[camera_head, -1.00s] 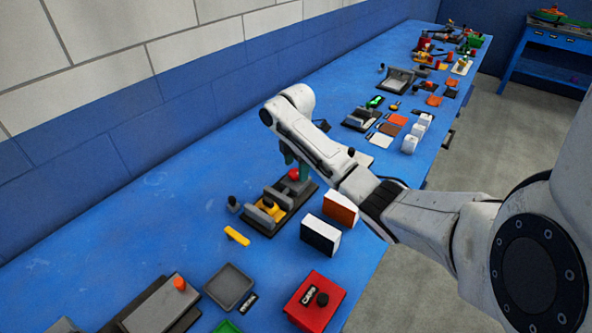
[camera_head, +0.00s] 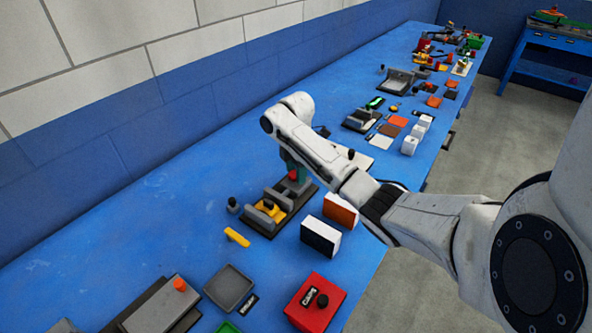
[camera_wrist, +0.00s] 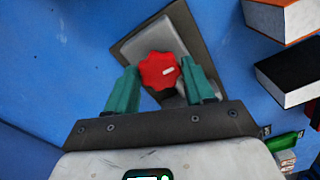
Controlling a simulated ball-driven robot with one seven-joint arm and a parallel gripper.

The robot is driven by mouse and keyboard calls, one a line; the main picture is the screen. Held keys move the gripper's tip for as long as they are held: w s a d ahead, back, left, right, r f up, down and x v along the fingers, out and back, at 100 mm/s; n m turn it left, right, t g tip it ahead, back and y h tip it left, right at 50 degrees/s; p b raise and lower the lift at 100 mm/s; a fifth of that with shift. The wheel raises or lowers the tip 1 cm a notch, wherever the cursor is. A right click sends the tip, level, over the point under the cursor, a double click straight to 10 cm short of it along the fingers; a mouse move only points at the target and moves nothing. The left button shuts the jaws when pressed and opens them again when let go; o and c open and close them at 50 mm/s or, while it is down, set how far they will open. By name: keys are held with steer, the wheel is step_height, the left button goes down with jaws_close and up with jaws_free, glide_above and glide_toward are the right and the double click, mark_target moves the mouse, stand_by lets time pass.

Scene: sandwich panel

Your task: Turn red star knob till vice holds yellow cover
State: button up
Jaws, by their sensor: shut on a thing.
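The red star knob (camera_wrist: 158,71) is at the end of the grey vice, with a white mark on its face pointing right in the wrist view. My gripper (camera_wrist: 160,80) has its two green fingers on either side of the knob and is shut on it. In the head view the red knob (camera_head: 293,175) shows just below my gripper (camera_head: 291,170). The vice (camera_head: 276,199) has grey jaws on a dark base on the blue bench. The yellow cover (camera_head: 270,209) sits between the jaws. I cannot tell whether both jaws touch it.
A yellow bar (camera_head: 237,237) lies on the bench left of the vice. White and orange blocks (camera_head: 341,209) stand close on the right. A red box (camera_head: 315,301) and a grey tray (camera_head: 229,288) are nearer. The wall runs along the left.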

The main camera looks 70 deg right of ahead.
steer(key=shift+c, duration=0.5)
steer(key=shift+r+m+p, duration=0.1)
steer(key=shift+m+p, duration=0.2)
steer(key=shift+p, duration=0.1)
steer(key=m+p, duration=0.3)
steer(key=shift+a+r+m, duration=0.1)
steer(key=shift+m, duration=0.3)
steer(key=m+p, duration=0.2)
steer(key=m, duration=0.1)
steer(key=shift+m+p, duration=0.3)
steer(key=m+p, duration=0.1)
steer(key=m, duration=0.2)
steer(key=shift+m+p, duration=0.35)
steer(key=shift+m, duration=0.05)
steer(key=m+p, duration=0.1)
steer(key=m, duration=0.5)
steer(key=shift+w+p, duration=0.1)
steer(key=shift+p, duration=0.2)
steer(key=m, duration=0.6)
